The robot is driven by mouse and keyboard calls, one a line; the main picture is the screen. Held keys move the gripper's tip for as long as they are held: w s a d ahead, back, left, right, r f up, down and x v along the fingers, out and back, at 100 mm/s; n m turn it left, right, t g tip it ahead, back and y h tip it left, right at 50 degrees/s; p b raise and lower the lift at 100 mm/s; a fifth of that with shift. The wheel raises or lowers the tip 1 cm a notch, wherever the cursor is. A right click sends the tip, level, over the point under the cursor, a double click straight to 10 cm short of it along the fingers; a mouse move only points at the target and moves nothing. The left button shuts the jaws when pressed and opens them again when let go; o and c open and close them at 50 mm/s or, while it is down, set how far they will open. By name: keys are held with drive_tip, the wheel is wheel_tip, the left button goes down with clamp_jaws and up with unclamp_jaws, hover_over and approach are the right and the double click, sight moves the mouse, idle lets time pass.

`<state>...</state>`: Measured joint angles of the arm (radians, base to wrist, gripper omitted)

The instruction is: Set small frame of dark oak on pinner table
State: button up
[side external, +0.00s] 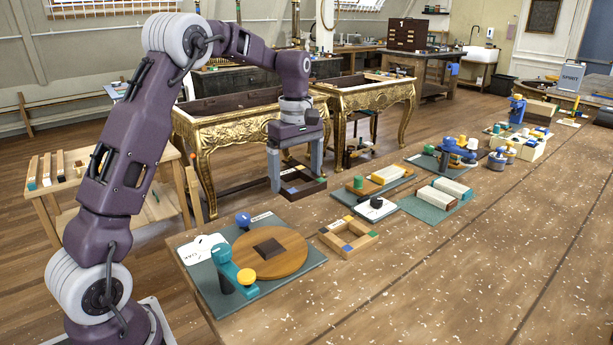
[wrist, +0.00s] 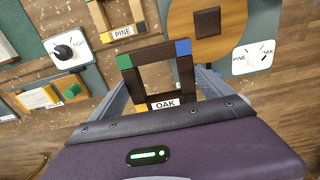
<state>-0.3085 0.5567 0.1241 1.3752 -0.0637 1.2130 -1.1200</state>
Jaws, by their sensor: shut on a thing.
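The small dark oak frame (wrist: 155,54) is square, with an OAK label and green and blue corner blocks in the wrist view. My gripper (side external: 297,182) is shut on it, with a grey finger at either side. In the side view the oak frame (side external: 305,190) hangs roughly level, apparently above the table's far edge. The round wooden disc (side external: 290,262), likely the pinner table, has a dark square at its centre and stands on a green mat, nearer the side camera than my gripper. In the wrist view the disc (wrist: 235,20) is up and right of the frame.
A teal post with a yellow knob (side external: 246,276) and a blue knob (side external: 243,219) stand beside the disc. A light pine frame (side external: 350,249) lies right of it. A black-knobbed dial (side external: 376,208) and boards with blocks lie beyond. The near table (side external: 440,290) is clear.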

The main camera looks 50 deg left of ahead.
hover_over(269, 246)
drive_tip(key=f, duration=0.1)
drive_tip(key=shift+f, duration=3.75)
drive_tip(key=shift+f, duration=0.2)
drive_tip(key=o, duration=1.2)
drive_tip(key=shift+c, duration=0.2)
wheel_tip(269, 246, up, 7)
drive_tip(key=shift+r, duration=0.1)
